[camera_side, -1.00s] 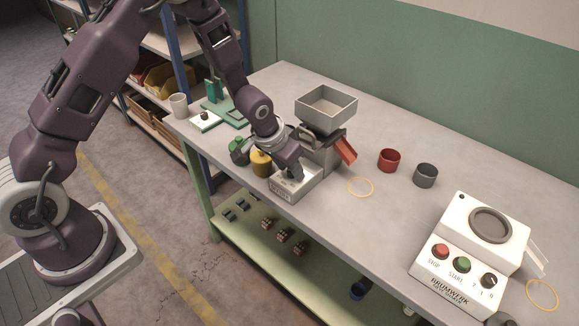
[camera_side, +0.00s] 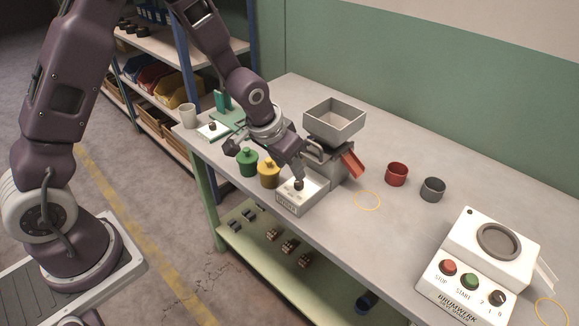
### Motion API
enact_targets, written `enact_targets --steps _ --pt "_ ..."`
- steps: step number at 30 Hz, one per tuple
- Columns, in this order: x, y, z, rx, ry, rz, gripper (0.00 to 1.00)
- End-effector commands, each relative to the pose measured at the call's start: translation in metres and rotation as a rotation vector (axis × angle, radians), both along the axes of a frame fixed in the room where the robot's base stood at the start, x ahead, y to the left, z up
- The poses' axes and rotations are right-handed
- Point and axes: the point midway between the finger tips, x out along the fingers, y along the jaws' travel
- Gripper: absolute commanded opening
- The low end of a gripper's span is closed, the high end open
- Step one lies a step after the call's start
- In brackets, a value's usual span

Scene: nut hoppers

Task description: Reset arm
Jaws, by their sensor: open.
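My gripper (camera_side: 266,158) is open and empty. Its two fingers are spread wide, one toward the green jar (camera_side: 247,162) and one just above the knob (camera_side: 298,184) on the hopper's base. The grey hopper (camera_side: 334,118) stands on the bench with a square bin on top and a red chute (camera_side: 352,164) at its right. Whether the near finger touches the hopper base is hard to tell. A yellow jar (camera_side: 269,173) stands below the gripper, upright on the bench.
A red cup (camera_side: 396,174) and a grey cup (camera_side: 432,189) stand right of the hopper. A white machine (camera_side: 476,268) with buttons is at the front right. A pale mug (camera_side: 187,115) and green fixture (camera_side: 227,118) stand at the left end.

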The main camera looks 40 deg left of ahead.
Motion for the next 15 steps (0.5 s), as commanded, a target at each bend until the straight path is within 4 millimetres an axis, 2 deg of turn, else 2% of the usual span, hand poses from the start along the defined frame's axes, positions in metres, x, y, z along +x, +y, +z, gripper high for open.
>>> enact_targets --steps 2,5,6,8,9,11,12,15 --pt "-0.002 0.001 0.01 0.002 -0.006 0.002 0.45" --pt "-0.018 0.006 0.057 0.011 -0.029 0.009 0.45" --pt "-0.032 0.009 0.084 0.015 -0.039 0.015 0.45" --pt "-0.06 0.012 0.122 0.02 -0.052 0.022 0.45" --pt "-0.082 0.014 0.144 0.021 -0.058 0.028 0.45" --pt "-0.118 0.017 0.171 0.022 -0.069 0.03 0.45" --pt "-0.142 0.017 0.185 0.019 -0.077 0.032 0.45" --pt "-0.2 0.017 0.205 0.012 -0.09 0.03 0.45"
